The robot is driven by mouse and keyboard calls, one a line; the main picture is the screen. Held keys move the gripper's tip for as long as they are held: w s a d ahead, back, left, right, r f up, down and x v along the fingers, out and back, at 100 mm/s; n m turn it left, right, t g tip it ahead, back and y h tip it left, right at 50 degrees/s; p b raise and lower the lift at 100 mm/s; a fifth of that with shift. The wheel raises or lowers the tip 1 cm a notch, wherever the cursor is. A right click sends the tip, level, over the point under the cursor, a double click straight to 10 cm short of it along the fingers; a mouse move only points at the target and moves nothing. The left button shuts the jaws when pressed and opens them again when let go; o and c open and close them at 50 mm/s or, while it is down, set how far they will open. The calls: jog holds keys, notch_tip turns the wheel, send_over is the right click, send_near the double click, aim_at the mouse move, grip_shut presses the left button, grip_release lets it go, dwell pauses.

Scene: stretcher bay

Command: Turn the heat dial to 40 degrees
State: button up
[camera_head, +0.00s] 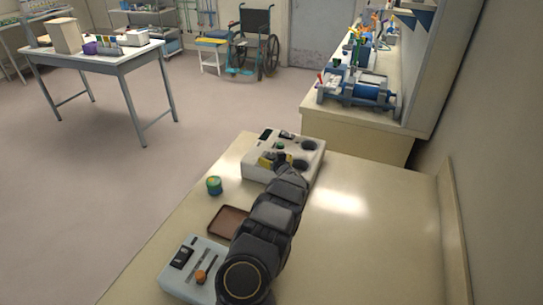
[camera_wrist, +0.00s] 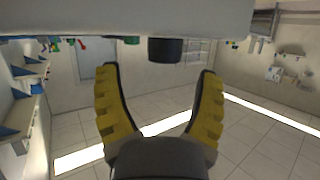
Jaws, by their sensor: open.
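The white box (camera_head: 255,170) stands at the far end of the beige counter, with a dark display, a green knob and two dark round wells on top. My gripper (camera_head: 275,160) is over its top, with yellow fingers apart. In the wrist view the picture is upside down, and my open gripper (camera_wrist: 160,72) has nothing between its fingers. A dark round knob (camera_wrist: 165,50) shows just beyond the fingertips, between them in the picture. A green knob (camera_wrist: 132,41) is to its left. I cannot read any degree marks or tell which knob is the heat dial.
A green and yellow round jar (camera_head: 214,185) and a brown tray (camera_head: 229,222) stand on the counter left of my arm. A grey control box (camera_head: 180,285) with sliders and an orange knob is nearer. The counter's right side is clear up to the wall.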

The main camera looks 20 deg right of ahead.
aim_at(272, 156)
jog(key=shift+w+f, duration=0.2)
jog(key=shift+w, duration=0.65)
jog(key=shift+w+d+f, duration=0.15)
jog(key=shift+w, duration=0.2)
jog(key=shift+x, duration=0.75)
jog(key=c, duration=1.1)
